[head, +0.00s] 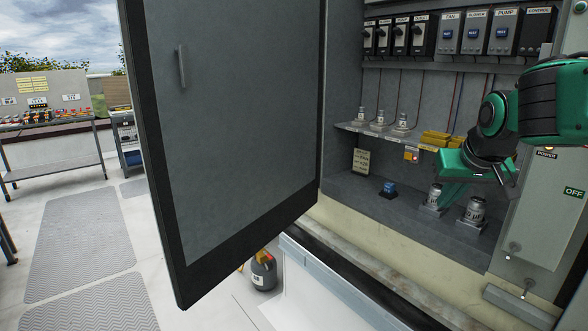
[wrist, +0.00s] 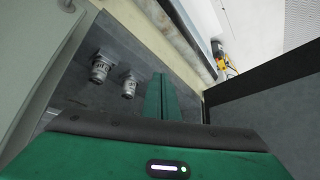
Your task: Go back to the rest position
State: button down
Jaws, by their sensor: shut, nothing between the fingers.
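My gripper (head: 452,180), green with a black wrist, is inside the open cabinet at the right of the head view. In the wrist view its two green fingers (wrist: 162,98) are together with nothing between them. Two silver cylinders labelled with µF stand on the cabinet floor near it: one (head: 435,194) close beside the fingers, the other (head: 475,209) to its right. They also show in the wrist view, the left cylinder (wrist: 101,68) and the right cylinder (wrist: 130,86), both left of the fingers and apart from them.
The grey cabinet door (head: 245,110) stands open on the left. A narrow shelf (head: 365,130) holds several small cylinders and yellow blocks (head: 438,139). A blue-topped block (head: 389,189) sits on the cabinet floor. The power panel (head: 545,200) is close on the right. A gas bottle (head: 263,273) stands below the door.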

jog(key=s+a+f+n+g+y, duration=0.1)
jog(key=s+a+f+n+g, duration=0.2)
jog(key=s+f, duration=1)
jog(key=s+d+f+m+g, duration=0.1)
jog(key=s+d+m, duration=0.3)
jog(key=s+d, duration=0.2)
jog(key=shift+s+h, duration=0.15)
jog(key=shift+h, duration=0.15)
jog(key=c, duration=2.2)
grip_release()
jog(key=s+d+m+g, duration=0.3)
jog(key=s+d, duration=0.1)
jog(key=s, duration=0.5)
jog(key=shift+s+f+m, duration=0.25)
jog(key=shift+f+m, duration=0.05)
jog(key=shift+f, duration=0.15)
jog(key=o, duration=0.5)
jog(key=shift+s+y, duration=0.25)
jog(key=shift+y, duration=0.15)
jog(key=shift+c, duration=0.3)
